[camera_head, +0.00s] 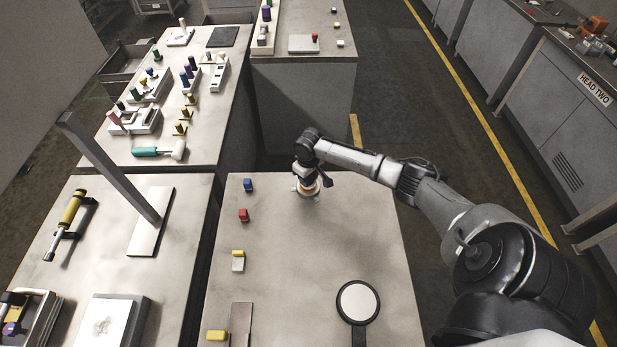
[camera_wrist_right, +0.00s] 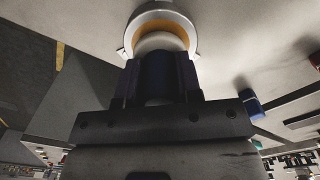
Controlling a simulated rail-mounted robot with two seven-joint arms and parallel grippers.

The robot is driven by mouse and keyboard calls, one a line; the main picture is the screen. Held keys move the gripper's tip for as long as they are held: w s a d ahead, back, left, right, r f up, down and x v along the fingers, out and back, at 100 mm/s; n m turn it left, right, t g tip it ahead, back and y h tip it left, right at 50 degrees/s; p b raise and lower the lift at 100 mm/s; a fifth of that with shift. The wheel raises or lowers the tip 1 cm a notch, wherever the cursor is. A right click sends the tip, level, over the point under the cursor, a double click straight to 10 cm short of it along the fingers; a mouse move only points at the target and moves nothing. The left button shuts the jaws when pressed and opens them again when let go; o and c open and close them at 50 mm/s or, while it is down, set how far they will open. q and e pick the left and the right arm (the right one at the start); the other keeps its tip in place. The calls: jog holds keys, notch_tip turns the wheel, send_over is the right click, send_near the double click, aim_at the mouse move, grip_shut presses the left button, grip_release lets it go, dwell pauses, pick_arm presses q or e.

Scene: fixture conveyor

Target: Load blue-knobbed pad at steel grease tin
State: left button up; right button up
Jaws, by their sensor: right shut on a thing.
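My right gripper (camera_head: 307,180) is at the far part of the near table, pointing down over the steel grease tin (camera_head: 314,194). In the right wrist view the fingers (camera_wrist_right: 158,80) are shut on the dark blue knob (camera_wrist_right: 158,72) of the pad. The pad's pale round face (camera_wrist_right: 160,42) shows beyond the knob. It lies within the outline of the tin (camera_wrist_right: 131,27), with an orange-amber ring of grease (camera_wrist_right: 163,20) around it. I cannot tell whether the pad touches the grease. My left gripper is not in view.
Blue (camera_head: 249,185), red (camera_head: 244,215) and yellow (camera_head: 217,335) blocks line the table's left side. A round white-faced, black-rimmed object with a handle (camera_head: 358,301) lies near the front. The table's middle is clear. A grey post (camera_head: 110,170) stands on the left table.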

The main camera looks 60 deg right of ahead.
jog(key=shift+f, duration=0.35)
dwell(0.3)
jog(key=shift+f, duration=0.2)
dwell(0.6)
dwell(0.6)
dwell(0.7)
jog(key=shift+f+p, duration=0.1)
jog(key=shift+p, duration=0.2)
dwell(0.4)
